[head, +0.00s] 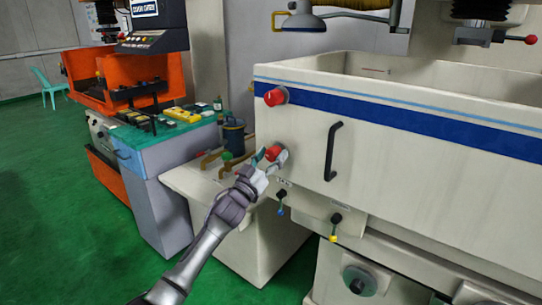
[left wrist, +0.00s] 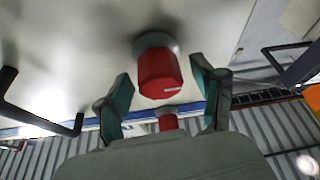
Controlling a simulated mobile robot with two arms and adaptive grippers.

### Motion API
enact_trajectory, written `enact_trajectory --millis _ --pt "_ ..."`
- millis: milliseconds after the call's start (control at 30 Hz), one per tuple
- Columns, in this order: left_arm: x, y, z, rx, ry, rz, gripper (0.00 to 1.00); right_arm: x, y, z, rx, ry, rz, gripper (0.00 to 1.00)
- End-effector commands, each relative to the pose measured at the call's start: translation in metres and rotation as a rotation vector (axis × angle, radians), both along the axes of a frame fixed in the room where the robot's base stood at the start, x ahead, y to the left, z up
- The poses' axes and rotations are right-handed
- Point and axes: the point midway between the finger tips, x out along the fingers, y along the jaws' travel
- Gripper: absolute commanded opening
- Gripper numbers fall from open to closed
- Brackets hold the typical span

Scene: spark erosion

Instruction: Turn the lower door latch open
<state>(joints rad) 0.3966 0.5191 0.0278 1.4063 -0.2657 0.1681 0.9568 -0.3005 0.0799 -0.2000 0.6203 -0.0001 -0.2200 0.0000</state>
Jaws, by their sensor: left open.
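The lower door latch (head: 276,152) is a red knob on the left end of the white tank front. The upper latch (head: 275,97), also red, sits above it near the blue stripe. My left gripper (head: 266,158) is open at the lower latch, with its fingers partly covering it. In the left wrist view the near red knob (left wrist: 160,74) stands between the two open green-tipped fingers of my left gripper (left wrist: 162,70), with gaps on both sides. A second red knob (left wrist: 168,122) shows beyond it, partly hidden. My right gripper is not in view.
A black door handle (head: 332,150) is right of the lower latch. Blue and yellow valve levers (head: 335,228) hang below. A grey cabinet with a teal top (head: 150,140) and an orange machine (head: 85,75) stand left. Green floor is clear at lower left.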

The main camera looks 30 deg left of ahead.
Motion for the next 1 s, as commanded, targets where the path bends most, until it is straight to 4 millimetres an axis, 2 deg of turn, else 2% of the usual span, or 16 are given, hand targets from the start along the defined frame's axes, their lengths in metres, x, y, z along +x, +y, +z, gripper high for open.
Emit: enact_trajectory --millis 33,367,667,1000 --pt "-0.0001 0.0000 -0.0001 0.000 0.000 0.000 0.63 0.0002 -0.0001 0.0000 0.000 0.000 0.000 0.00" --pt "-0.0003 0.0000 -0.0001 0.000 0.000 0.000 0.08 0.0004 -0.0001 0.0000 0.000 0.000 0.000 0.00" --pt "-0.0003 0.0005 -0.0006 0.042 -0.002 0.001 0.08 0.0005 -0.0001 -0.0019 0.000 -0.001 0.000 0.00" --pt "-0.0002 0.0014 -0.0002 0.266 -0.022 0.002 0.08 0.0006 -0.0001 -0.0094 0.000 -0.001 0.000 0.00"
